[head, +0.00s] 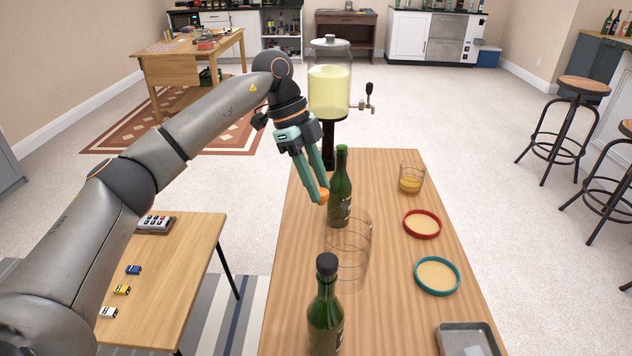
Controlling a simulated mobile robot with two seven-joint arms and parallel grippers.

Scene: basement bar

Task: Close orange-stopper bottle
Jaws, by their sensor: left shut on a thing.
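My left gripper (321,192) is shut on a small orange stopper (323,197), held at its fingertips pointing down. The gripper is left of an upright green bottle (340,200) on the wooden table, at about the height of the bottle's body in the picture. This bottle's neck shows no orange stopper on top. The stopper appears apart from the bottle's mouth; their exact depth gap is hard to tell. A second green bottle (325,320) with a black cap stands nearer. My right gripper is not in view.
A clear empty glass vessel (356,260) stands between the bottles. A drink dispenser (329,90) rises beyond the table's far end.

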